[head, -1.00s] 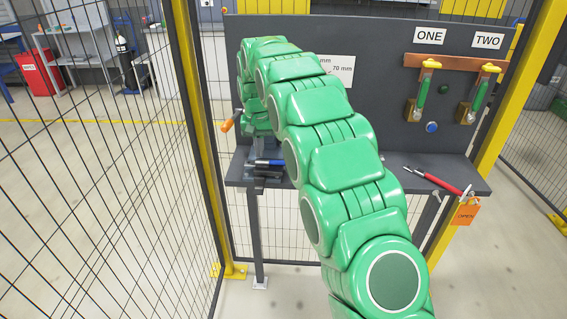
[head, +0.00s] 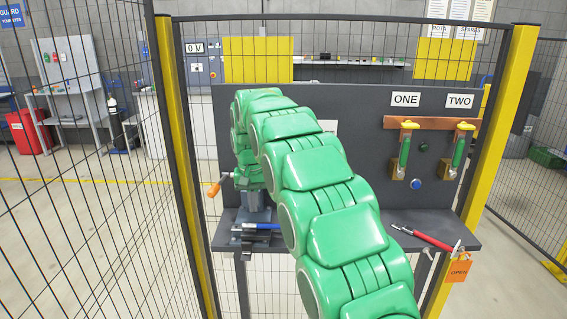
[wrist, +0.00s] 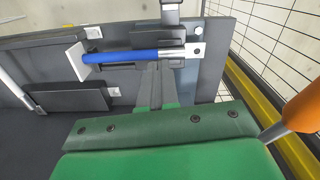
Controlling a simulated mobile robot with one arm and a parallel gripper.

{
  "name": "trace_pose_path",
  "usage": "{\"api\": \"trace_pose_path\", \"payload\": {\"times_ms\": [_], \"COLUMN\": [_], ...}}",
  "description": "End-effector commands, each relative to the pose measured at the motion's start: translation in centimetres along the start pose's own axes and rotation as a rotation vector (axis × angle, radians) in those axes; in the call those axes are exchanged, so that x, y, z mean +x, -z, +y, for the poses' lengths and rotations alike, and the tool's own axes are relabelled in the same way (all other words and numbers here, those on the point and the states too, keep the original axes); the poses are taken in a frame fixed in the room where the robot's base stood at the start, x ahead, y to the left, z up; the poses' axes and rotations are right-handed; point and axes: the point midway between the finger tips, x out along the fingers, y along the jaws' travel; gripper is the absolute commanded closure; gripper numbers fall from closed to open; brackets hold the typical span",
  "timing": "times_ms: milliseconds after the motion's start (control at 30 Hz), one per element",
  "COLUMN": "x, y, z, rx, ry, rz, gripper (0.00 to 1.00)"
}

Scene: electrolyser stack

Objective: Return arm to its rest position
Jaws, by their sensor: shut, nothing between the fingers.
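My green arm crosses the head view and bends down over the left part of the grey bench (head: 340,238). My gripper shows in the wrist view (wrist: 155,72) with its two grey fingers together and nothing between them. Beyond the fingertips, a blue rod (wrist: 140,56) lies across a grey fixture; it also shows in the head view (head: 262,226). I cannot tell how far the fingertips are from it. In the head view, the arm's upper part hides some of the back panel.
An orange handle (head: 214,189) sticks out left of the arm's end, close to it. Two green-handled levers (head: 404,155) (head: 460,152) hang under signs ONE and TWO. A red-handled tool (head: 425,237) lies at the bench's right. Mesh fencing and yellow posts (head: 500,130) flank the bench.

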Motion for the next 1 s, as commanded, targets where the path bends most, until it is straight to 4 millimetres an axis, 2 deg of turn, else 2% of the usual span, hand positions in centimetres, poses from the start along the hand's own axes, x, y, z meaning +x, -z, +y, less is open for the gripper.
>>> {"api": "trace_pose_path", "payload": {"times_ms": [100,500,1000], "x": [-1.4,-4.2,-5.9], "y": [-2.0,-9.5,-20.8], "z": [2.1,8.1,13.9], "rx": [0.015,0.051,0.09], "ry": [-0.004,-0.014,-0.015], "rz": [-0.005,-0.029,-0.061], "gripper": [1.0,1.0,1.0]}}
